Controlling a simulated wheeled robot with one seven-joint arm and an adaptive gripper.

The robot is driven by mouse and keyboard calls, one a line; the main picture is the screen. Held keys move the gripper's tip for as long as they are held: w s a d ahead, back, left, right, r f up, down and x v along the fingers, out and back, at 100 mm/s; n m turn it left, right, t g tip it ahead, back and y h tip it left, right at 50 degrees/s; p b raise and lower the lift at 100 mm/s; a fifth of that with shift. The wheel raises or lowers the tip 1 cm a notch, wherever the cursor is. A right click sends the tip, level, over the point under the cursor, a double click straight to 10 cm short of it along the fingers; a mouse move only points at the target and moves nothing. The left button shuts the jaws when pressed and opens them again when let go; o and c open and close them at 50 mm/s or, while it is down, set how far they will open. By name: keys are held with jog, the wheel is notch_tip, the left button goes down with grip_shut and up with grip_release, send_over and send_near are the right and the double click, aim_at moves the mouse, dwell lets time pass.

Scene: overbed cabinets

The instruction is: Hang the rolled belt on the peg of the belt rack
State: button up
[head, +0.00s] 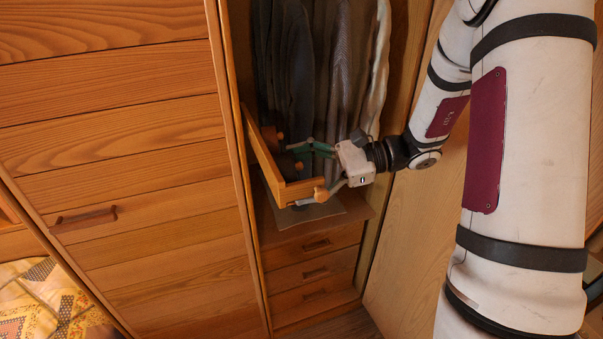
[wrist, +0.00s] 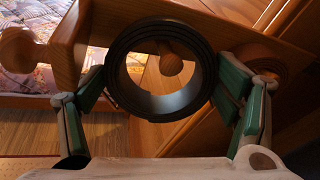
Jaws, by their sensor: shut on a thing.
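My gripper (head: 308,168) is inside the open wardrobe, beside the wooden belt rack (head: 264,156). In the wrist view, its green-padded fingers are shut on the sides of a dark rolled belt (wrist: 117,72), a thick ring with an open middle. A round-ended wooden peg (wrist: 172,65) of the rack (wrist: 203,28) shows through the ring's opening. I cannot tell whether the peg reaches into the ring or stays behind it. A second peg (wrist: 16,46) is bare at the left. In the head view, the fingers partly hide the held belt.
Clothes (head: 320,70) hang behind the gripper. Drawers (head: 315,270) lie below. The wardrobe door (head: 425,235) stands open at the right. A patterned bedspread (head: 45,300) is at lower left.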

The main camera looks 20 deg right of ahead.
jog(key=o, duration=1.2)
jog(key=v, duration=1.2)
jog(key=s+a+r+n+g+h, duration=0.3)
jog(key=s+a+n+g+h, duration=0.15)
jog(key=s+a+n, duration=0.45)
jog(key=s+r+n+t+h, duration=0.1)
jog(key=s+n+t+h, duration=0.1)
jog(key=h, duration=0.1)
jog(key=s+r+n+t+h, duration=0.1)
jog(key=s+n+t+h, duration=0.1)
jog(key=s+n+h, duration=0.1)
jog(key=s+a+r+n+t+h, duration=0.1)
jog(key=s+n+t+h, duration=0.1)
jog(key=s+n+h, duration=0.1)
jog(key=shift+r+h, duration=0.3)
jog(key=shift+h, duration=0.45)
